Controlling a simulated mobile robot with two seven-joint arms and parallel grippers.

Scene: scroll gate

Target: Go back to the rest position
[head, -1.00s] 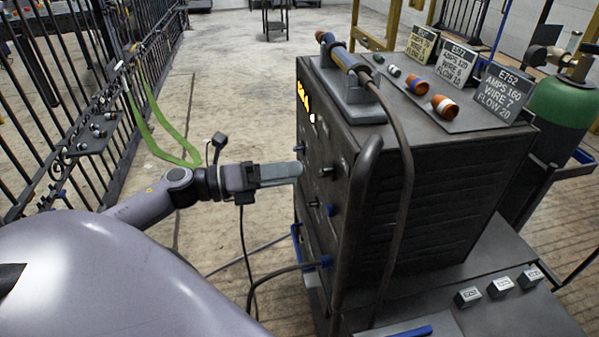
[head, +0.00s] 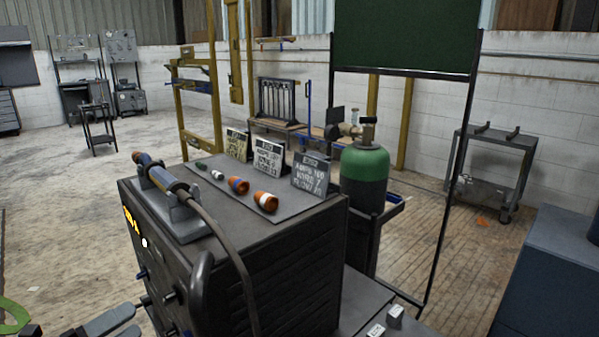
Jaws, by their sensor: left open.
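My left gripper (head: 125,316) shows at the bottom left edge of the head view, partly cut off by the frame. It is open, with its fingertips close to the knobbed front panel of the dark welding machine (head: 290,262). I cannot tell if they touch it. No held thing shows between its fingers. My right gripper is out of view.
Behind stand a green gas cylinder (head: 364,168) and a dark framed screen (head: 405,35). Open floor (head: 75,215) lies left.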

